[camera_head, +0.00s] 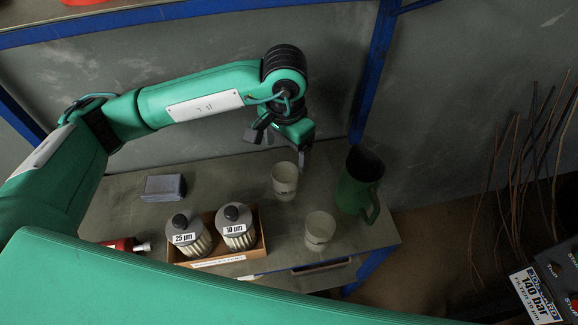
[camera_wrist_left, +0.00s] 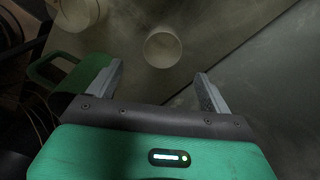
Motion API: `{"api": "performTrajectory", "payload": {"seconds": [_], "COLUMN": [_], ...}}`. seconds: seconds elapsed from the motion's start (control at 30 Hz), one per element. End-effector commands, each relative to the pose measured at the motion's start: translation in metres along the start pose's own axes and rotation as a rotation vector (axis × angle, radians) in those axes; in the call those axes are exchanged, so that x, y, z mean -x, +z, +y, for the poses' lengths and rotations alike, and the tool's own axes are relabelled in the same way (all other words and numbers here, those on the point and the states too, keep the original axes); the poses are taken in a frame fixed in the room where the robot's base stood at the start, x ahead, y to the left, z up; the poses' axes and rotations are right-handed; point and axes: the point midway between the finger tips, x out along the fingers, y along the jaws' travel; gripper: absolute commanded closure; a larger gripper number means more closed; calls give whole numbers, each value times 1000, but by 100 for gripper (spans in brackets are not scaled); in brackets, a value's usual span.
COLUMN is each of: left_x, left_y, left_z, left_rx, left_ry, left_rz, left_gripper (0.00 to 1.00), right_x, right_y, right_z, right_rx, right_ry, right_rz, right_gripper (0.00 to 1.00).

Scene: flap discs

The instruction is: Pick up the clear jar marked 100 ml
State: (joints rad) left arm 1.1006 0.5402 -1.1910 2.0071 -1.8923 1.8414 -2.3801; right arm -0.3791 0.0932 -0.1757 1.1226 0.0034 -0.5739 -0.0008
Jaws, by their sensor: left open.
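Two pale, translucent cup-like jars stand upright on the bench; their markings are too small to read, so I cannot tell which is the 100 ml one. The far jar (camera_head: 285,181) is just below my left gripper (camera_head: 281,147), and the near jar (camera_head: 320,231) stands closer to the bench's front edge. In the left wrist view the far jar (camera_wrist_left: 162,48) lies beyond and between the spread fingertips of my left gripper (camera_wrist_left: 159,72), with nothing held. The near jar (camera_wrist_left: 77,12) is cut by that view's top edge. My right gripper is not in view.
A green jug (camera_head: 356,187) stands right of the jars. A cardboard box (camera_head: 262,249) with two labelled filters, 25 µm (camera_head: 187,237) and 10 µm (camera_head: 236,227), is to their left. A grey block (camera_head: 164,187) and a red item (camera_head: 122,245) lie farther left. A wall rises behind.

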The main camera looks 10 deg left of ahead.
Motion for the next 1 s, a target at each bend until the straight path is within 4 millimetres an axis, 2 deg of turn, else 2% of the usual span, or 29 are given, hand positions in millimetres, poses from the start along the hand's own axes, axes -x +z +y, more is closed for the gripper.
{"api": "performTrajectory", "payload": {"seconds": [0.13, 0.4, 0.73, 1.0], "left_x": [-17, -69, -93, -128], "left_y": [1, 1, 1, 1], "left_z": [0, 0, -1, -4], "left_rx": [0, 2, 2, 2], "left_ry": [3, 3, 1, 2], "left_rz": [-5, -4, -3, -3], "left_gripper": [17, 17, 17, 17], "right_x": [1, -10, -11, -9], "right_y": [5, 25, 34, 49], "right_z": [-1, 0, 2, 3], "right_rx": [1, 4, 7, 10], "right_ry": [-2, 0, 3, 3], "right_rz": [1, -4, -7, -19], "right_gripper": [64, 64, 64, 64]}}
